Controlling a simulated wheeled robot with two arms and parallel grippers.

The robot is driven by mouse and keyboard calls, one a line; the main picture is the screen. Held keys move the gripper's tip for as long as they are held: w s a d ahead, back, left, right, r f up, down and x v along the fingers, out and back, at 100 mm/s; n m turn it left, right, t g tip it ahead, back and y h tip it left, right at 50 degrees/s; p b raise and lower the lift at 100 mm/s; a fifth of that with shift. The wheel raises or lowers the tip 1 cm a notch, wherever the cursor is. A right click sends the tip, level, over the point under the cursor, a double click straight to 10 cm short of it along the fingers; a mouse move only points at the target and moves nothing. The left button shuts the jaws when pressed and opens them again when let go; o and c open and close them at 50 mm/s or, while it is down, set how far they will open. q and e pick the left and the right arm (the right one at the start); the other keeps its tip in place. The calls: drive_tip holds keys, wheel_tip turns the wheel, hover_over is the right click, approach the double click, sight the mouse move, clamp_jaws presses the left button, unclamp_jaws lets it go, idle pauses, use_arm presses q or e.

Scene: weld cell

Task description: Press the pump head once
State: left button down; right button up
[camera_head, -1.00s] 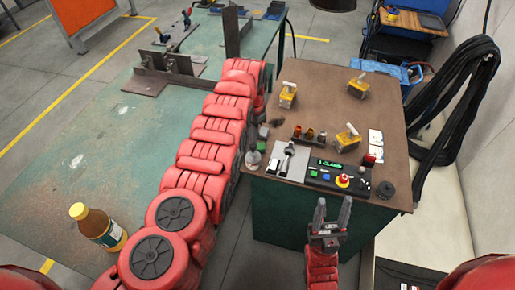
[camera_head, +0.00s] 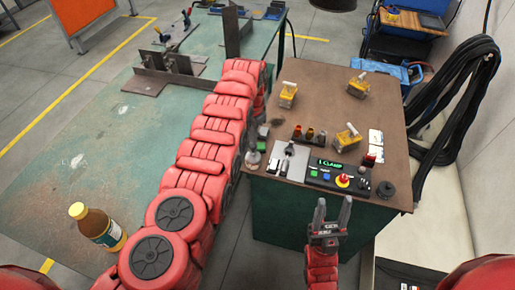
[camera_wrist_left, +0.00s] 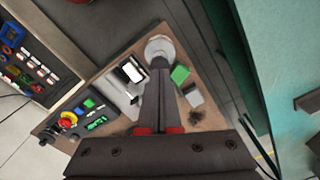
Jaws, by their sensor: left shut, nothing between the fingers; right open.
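A small silvery-grey round piece, which looks like the pump head (camera_head: 253,158), stands at the near left corner of the brown-topped cabinet. In the left wrist view the pump head (camera_wrist_left: 160,44) is a pale round disc just beyond my fingertips. My left gripper (camera_wrist_left: 160,68) is shut and empty, its fingertips overlapping the disc's near edge in that view. I cannot tell whether they touch it. In the head view my red left arm hides most of that gripper. My right gripper (camera_head: 332,203) is open and empty in front of the cabinet.
On the brown cabinet top (camera_head: 310,95) are a control panel (camera_head: 338,176) with a red button, a light plate with switches (camera_head: 282,165) and several yellow blocks. A bottle (camera_head: 97,227) stands on the green table (camera_head: 75,165). Black cables (camera_head: 455,100) hang at the right.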

use_arm(q)
drive_tip(key=shift+f+b, duration=1.1)
drive_tip(key=shift+f, duration=0.35)
drive_tip(key=shift+r, duration=0.15)
drive_tip(key=shift+r+p, duration=1.3)
drive_tip(key=shift+p, duration=0.1)
wheel_tip(320, 180, up, 3)
drive_tip(key=shift+r+p, duration=0.1)
drive_tip(key=shift+p, duration=1.15)
wheel_tip(320, 180, up, 3)
drive_tip(key=shift+f+p, duration=0.1)
drive_tip(key=shift+p, duration=0.45)
